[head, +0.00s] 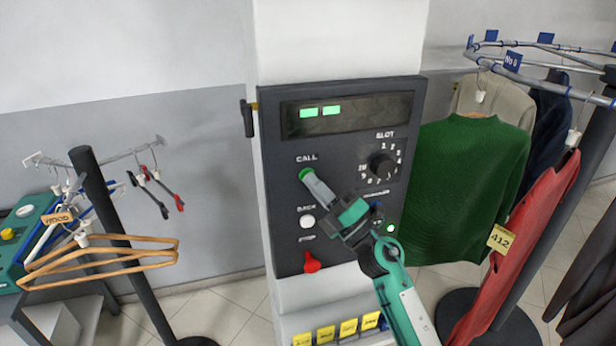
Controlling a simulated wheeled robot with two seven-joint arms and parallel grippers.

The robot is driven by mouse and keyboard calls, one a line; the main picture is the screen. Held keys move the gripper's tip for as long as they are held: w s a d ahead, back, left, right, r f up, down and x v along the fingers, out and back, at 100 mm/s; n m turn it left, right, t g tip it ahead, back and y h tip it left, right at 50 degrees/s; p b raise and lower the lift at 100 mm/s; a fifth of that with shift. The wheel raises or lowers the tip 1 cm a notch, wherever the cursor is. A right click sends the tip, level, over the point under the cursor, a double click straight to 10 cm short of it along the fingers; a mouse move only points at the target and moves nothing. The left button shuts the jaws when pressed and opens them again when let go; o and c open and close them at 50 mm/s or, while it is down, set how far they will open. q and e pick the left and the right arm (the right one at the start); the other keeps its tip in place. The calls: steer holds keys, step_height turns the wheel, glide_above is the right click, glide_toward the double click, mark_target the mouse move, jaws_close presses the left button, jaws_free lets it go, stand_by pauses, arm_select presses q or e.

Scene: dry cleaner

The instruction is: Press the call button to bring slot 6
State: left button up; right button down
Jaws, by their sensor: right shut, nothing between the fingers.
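The dark control panel (340,150) is mounted on a pale pillar. Its green call button (304,173) sits under the CALL label at the panel's left. My right gripper (309,177) is shut and empty, its fingertips at the call button and partly covering it. I cannot tell whether the button is pushed in. The slot dial (382,164) is at the panel's right, with numbers around it; its exact setting is hard to read. The display (345,114) shows two lit green blocks. My left gripper is not in view.
Below the call button are a white button (307,221) and a red one (311,263). A conveyor rail (540,78) at the right carries a green sweater (465,185) and a red garment (520,245) with a yellow tag. A rack with wooden hangers (100,255) stands at the left.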

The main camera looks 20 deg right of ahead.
steer(key=shift+s, duration=0.9)
steer(key=shift+p, duration=0.3)
steer(key=s, duration=0.5)
steer(key=shift+d+p, duration=0.1)
steer(key=shift+p, duration=0.3)
